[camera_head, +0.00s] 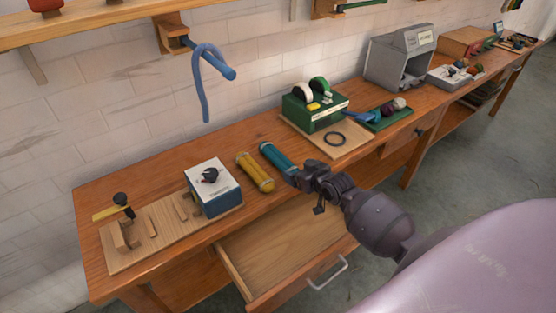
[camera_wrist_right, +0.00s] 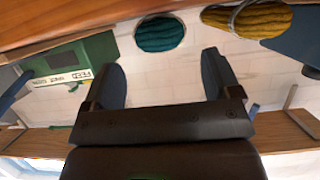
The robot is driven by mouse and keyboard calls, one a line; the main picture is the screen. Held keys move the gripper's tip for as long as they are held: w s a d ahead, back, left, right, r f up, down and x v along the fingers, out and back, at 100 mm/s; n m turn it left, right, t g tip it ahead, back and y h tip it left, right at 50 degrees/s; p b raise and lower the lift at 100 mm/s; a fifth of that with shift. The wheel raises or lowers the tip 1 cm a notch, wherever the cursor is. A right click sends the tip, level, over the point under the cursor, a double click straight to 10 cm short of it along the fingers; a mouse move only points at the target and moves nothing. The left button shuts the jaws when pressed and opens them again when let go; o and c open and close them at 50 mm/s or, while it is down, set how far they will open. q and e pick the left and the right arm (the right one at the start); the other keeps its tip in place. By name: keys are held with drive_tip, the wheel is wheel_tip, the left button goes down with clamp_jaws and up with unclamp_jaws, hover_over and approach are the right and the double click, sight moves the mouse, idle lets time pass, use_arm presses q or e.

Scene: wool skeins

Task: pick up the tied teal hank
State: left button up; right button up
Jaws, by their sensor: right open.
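The tied teal hank (camera_head: 277,156) lies on the wooden bench, to the right of a mustard-yellow hank (camera_head: 255,172). My right gripper (camera_head: 295,174) is at the hank's near end and covers part of it in the head view. In the right wrist view, the end of the teal hank (camera_wrist_right: 160,34) shows ahead, centred between the two spread fingers of my right gripper (camera_wrist_right: 162,62). The fingers are open and empty, and the hank appears apart from them. The yellow hank (camera_wrist_right: 262,19) is off to the right there. My left gripper is not in view.
An open drawer (camera_head: 290,250) juts out below the bench front. A blue-and-white box (camera_head: 214,190) stands left of the hanks.

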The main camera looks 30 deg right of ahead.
sight(288, 165)
drive_tip(key=x, duration=0.5)
drive_tip(key=shift+a+r+b, duration=0.1)
drive_tip(key=shift+a+b, duration=0.05)
drive_tip(key=shift+b, duration=0.15)
drive_tip(key=shift+c, duration=0.8)
drive_tip(key=c, duration=0.9)
drive_tip(key=shift+o, duration=0.2)
drive_tip(key=shift+r, duration=0.15)
